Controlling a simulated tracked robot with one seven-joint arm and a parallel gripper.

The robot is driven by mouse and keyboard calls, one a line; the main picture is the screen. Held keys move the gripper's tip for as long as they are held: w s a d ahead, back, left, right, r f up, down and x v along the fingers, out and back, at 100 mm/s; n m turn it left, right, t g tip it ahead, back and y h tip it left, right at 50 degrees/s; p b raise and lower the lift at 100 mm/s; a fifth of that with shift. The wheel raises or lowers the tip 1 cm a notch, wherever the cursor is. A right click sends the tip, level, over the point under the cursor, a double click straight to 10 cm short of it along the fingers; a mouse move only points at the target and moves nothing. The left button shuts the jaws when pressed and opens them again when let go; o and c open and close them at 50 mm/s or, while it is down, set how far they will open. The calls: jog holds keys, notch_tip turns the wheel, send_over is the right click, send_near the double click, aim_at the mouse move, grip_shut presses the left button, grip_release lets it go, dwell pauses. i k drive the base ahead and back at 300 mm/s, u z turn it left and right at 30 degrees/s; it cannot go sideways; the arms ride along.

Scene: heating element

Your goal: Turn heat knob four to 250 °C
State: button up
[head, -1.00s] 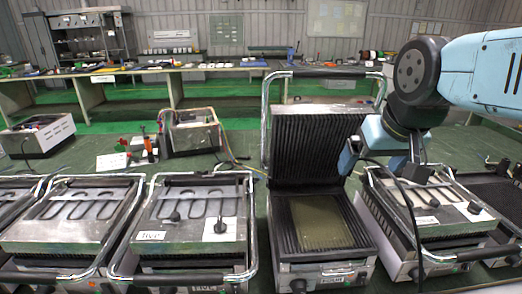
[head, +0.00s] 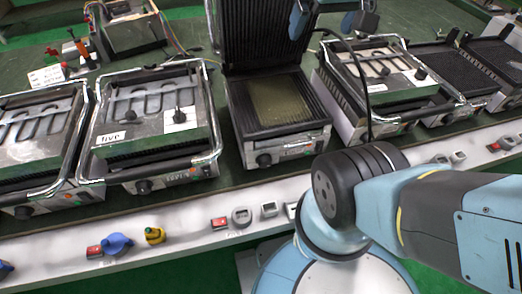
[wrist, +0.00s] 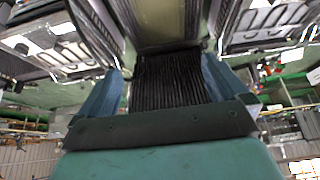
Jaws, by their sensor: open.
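The open grill (head: 281,136) stands in the middle of the head view, its ribbed lid raised. Its black knob (head: 264,160) is on the left of its front face; I take it for knob four, since the neighbouring grill (head: 150,125) to the left is labelled "five". The knob's setting is too small to read. My gripper (wrist: 163,68) is open and empty in the wrist view, with the grill's ribbed surface (wrist: 172,85) between its fingers. In the head view, part of my gripper shows at the top edge, beside the raised lid, above and behind the knob.
Another grill (head: 375,80) stands close on the right, with a black cable hanging before it. Grill five's handle bar (head: 160,170) and knob (head: 143,186) are to the left.

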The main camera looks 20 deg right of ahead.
aim_at(263, 161)
jog(key=u, duration=1.25)
jog(key=k, duration=1.75)
jog(key=z, duration=1.15)
jog(key=i, duration=1)
jog(key=u, duration=0.05)
